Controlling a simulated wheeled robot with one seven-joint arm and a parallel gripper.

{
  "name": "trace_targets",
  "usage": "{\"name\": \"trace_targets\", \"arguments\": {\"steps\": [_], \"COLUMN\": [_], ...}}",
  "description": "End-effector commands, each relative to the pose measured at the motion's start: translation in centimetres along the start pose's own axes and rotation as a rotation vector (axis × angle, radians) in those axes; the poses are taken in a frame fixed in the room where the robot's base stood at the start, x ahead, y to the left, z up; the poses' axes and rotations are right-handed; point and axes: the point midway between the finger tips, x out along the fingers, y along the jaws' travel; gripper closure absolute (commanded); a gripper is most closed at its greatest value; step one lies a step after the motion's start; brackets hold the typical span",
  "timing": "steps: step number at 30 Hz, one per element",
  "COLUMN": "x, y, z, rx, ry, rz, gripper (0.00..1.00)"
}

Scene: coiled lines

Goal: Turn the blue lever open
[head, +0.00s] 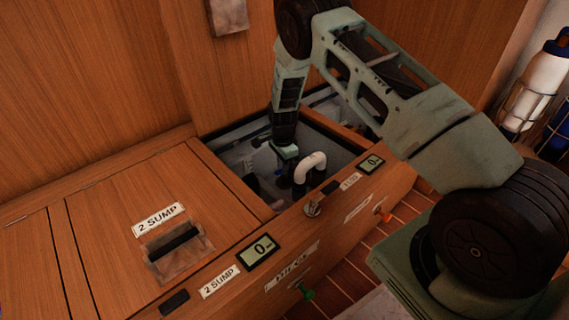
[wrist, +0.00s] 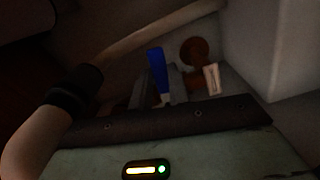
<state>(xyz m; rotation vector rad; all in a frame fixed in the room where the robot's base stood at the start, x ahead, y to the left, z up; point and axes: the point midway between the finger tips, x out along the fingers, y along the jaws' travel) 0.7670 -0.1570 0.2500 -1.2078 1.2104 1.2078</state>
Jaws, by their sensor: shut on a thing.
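The blue lever (wrist: 157,70) stands upright in the wrist view, between the dark fingers of my gripper (wrist: 160,92). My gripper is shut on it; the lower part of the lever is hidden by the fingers. In the head view my gripper (head: 286,156) reaches down into an open compartment in the wooden bench.
A white bent pipe (head: 310,165) rises close to the right of my gripper. The compartment's wooden rim surrounds my arm. A closed hatch (head: 140,230) labelled "2 SUMP" lies left. A display (head: 262,249) reads 0. In the wrist view a round brown part (wrist: 194,52) carries a white tag (wrist: 212,79).

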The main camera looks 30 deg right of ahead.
Motion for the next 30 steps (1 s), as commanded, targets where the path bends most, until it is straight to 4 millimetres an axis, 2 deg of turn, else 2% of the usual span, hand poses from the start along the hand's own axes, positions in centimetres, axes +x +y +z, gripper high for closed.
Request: {"name": "trace_targets", "arguments": {"steps": [1,18,30], "x": [-0.4,-0.1,-0.1], "y": [-0.3,-3.0,-3.7], "z": [0.0,-0.7,-1.1], "rx": [0.037,0.477,0.594], "ry": [0.001,0.0,-0.001], "rz": [-0.001,-0.002,-0.002], "gripper": [1.0,1.0,1.0]}}
